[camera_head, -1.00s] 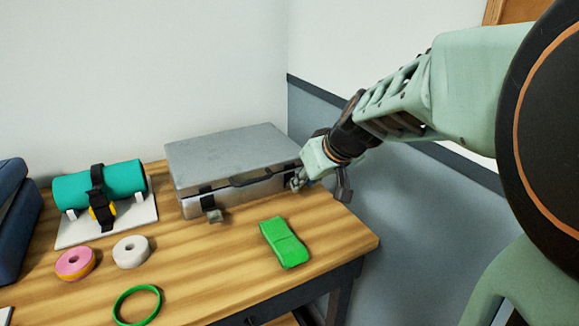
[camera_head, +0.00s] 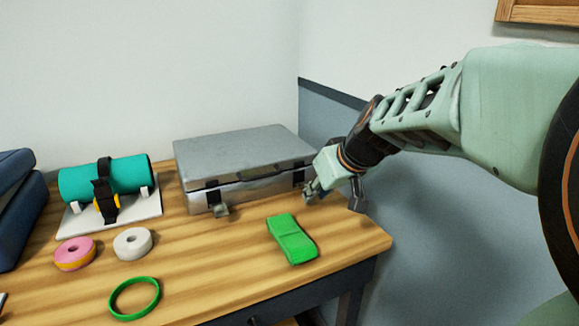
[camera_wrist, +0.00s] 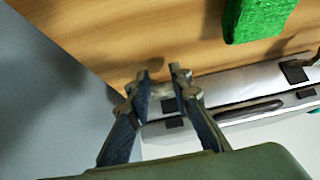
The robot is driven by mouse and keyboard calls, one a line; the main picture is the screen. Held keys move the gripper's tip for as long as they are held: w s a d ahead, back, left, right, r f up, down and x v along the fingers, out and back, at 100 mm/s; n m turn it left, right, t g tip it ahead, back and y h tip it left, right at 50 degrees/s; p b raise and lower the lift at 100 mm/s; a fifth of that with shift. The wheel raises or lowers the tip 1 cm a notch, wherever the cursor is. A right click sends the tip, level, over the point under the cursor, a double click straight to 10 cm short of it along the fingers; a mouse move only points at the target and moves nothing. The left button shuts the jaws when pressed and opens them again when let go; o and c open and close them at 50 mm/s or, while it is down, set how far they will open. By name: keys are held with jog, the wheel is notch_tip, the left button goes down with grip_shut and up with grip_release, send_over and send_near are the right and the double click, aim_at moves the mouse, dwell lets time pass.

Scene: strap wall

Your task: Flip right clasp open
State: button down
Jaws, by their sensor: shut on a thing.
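The silver case (camera_head: 240,150) lies closed on the wooden table, its handle (camera_head: 250,178) on the front face. The left clasp (camera_head: 221,210) sticks out from the front, swung away from its dark mount. My gripper (camera_head: 311,190) is at the front right corner of the case. In the wrist view, my gripper (camera_wrist: 163,82) is shut on the right clasp (camera_wrist: 168,104), a small pale metal piece between the fingers, beside a dark pad on the case front. The fingers hide much of this clasp in the head view.
A green folded strap (camera_head: 291,239) lies in front of the case. A teal roll (camera_head: 130,180) on a white stand, a pink-orange tape roll (camera_head: 74,253), a white roll (camera_head: 132,243) and a green ring (camera_head: 134,298) are to the left. The wall (camera_head: 420,220) is right of the table.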

jog(key=shift+s+d+f, duration=0.1)
jog(key=shift+s+f, duration=0.2)
jog(key=shift+f, duration=0.35)
jog(key=c, duration=2.1)
grip_release()
jog(key=o, duration=0.4)
jog(key=shift+w, duration=0.15)
jog(key=shift+r, duration=0.2)
jog(key=shift+r, duration=0.1)
